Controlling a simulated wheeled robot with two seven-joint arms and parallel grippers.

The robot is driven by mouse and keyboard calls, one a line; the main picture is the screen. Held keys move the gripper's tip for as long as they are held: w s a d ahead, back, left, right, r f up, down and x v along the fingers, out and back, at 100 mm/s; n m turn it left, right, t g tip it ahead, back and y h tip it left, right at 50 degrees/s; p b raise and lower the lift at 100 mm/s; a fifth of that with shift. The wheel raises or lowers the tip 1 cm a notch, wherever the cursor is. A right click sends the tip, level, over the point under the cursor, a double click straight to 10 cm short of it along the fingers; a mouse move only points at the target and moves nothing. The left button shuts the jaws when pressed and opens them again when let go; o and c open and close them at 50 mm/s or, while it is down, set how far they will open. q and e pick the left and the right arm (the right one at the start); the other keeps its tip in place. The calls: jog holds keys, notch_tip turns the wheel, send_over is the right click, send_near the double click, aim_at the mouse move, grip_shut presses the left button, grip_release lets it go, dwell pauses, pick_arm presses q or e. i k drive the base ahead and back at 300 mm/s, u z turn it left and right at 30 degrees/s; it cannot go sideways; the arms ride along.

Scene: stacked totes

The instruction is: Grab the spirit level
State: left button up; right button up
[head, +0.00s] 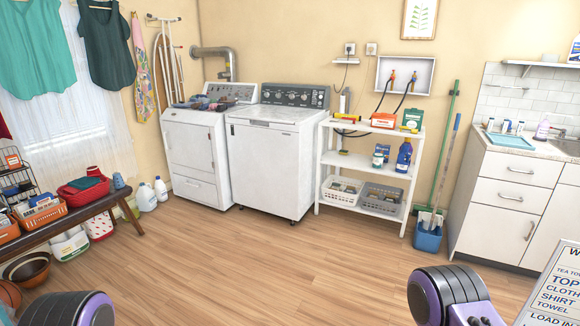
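I cannot pick out the spirit level with certainty. A small yellow bar-like object (348,117) lies at the left end of the white shelf unit's top, and a smaller yellow piece (409,129) lies near its right end. Both are too small to identify. Rounded dark and purple parts of my two arms show at the bottom left and bottom right edges. Neither gripper's fingers are in the frame, and both arms are far from the shelf unit.
The white shelf unit (326,158) stands right of a white washer (268,165) and dryer (190,160). A blue bucket (428,238) and green broom stand beside it. A wooden bench (75,214) is at left, a sink counter at right. The wooden floor between is clear.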

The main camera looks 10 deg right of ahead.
aim_at(336, 115)
jog(key=z, duration=0.6)
jog(key=i, duration=3.4)
jog(key=u, duration=0.6)
jog(key=i, duration=1.4)
jog(key=z, duration=0.6)
